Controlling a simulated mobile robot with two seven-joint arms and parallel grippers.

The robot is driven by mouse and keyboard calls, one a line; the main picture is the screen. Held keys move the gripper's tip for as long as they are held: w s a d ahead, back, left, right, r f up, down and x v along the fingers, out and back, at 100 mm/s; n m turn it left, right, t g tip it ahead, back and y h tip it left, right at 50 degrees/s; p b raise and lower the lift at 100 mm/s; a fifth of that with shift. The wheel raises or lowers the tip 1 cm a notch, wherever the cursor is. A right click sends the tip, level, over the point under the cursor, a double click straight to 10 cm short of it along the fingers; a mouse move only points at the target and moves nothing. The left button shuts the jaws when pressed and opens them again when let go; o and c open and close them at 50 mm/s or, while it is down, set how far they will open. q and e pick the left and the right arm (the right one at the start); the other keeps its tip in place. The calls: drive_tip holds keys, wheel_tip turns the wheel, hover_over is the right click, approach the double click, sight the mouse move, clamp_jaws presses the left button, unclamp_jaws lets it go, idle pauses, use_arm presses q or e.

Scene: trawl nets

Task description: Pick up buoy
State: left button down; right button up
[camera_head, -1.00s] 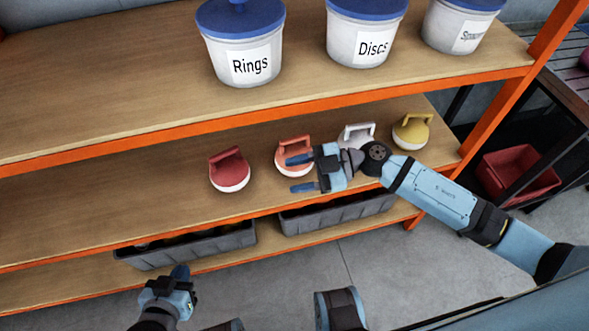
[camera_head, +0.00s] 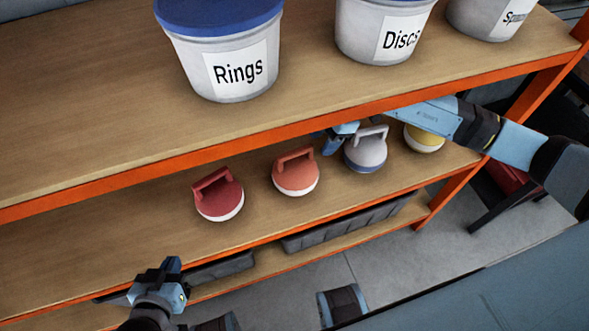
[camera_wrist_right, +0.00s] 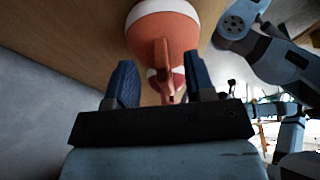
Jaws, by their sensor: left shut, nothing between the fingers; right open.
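Several buoys with handles stand in a row on the middle shelf: a dark red one (camera_head: 218,197), an orange one (camera_head: 296,174), a grey one (camera_head: 366,153) and a yellow one (camera_head: 424,138). My right gripper (camera_head: 335,139) is at shelf level between the orange and grey buoys, partly hidden by the upper shelf's edge. In the right wrist view the open fingers (camera_wrist_right: 161,80) point at the orange buoy (camera_wrist_right: 162,30), its handle lying between their tips, no grip closed on it. My left gripper (camera_head: 172,268) is shut and empty, low in front of the shelves.
The upper shelf's orange edge (camera_head: 255,134) overhangs the buoys. White tubs labelled Rings (camera_head: 222,55) and Discs (camera_head: 375,35) stand on top, with a third at right. Grey trays (camera_head: 340,228) sit on the bottom shelf.

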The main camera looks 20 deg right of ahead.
sight(296, 151)
drive_tip(key=shift+s+a, duration=0.15)
drive_tip(key=shift+a, duration=1.35)
drive_tip(key=a, duration=0.2)
drive_tip(key=a+f+b, duration=0.1)
drive_tip(key=a, duration=0.1)
drive_tip(key=shift+s+a, duration=0.1)
drive_tip(key=shift+s, duration=0.15)
drive_tip(key=shift+f, duration=0.15)
clamp_jaws()
